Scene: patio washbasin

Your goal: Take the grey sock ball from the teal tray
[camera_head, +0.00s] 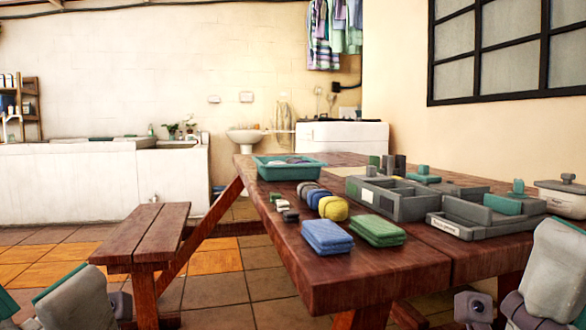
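The teal tray (288,174) stands at the far left part of the wooden picnic table. Some greyish and pale items (290,161) show low inside it, partly hidden by its front wall. They are too small to tell whether one is the grey sock ball. In front of the tray, rolled bundles lie on the table in a row: a yellow one (333,208), a blue one (317,197) and a greyish one (306,190). Parts of my two arms show at the lower left and lower right corners, well short of the tray. Neither gripper's fingers are in view.
Folded blue cloths (327,237) and green cloths (377,230) lie near the front of the wooden table (375,270). A grey divided organizer (400,205) fills the right side, with a lidded pot (563,197) beyond it. A bench (150,235) stands at left.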

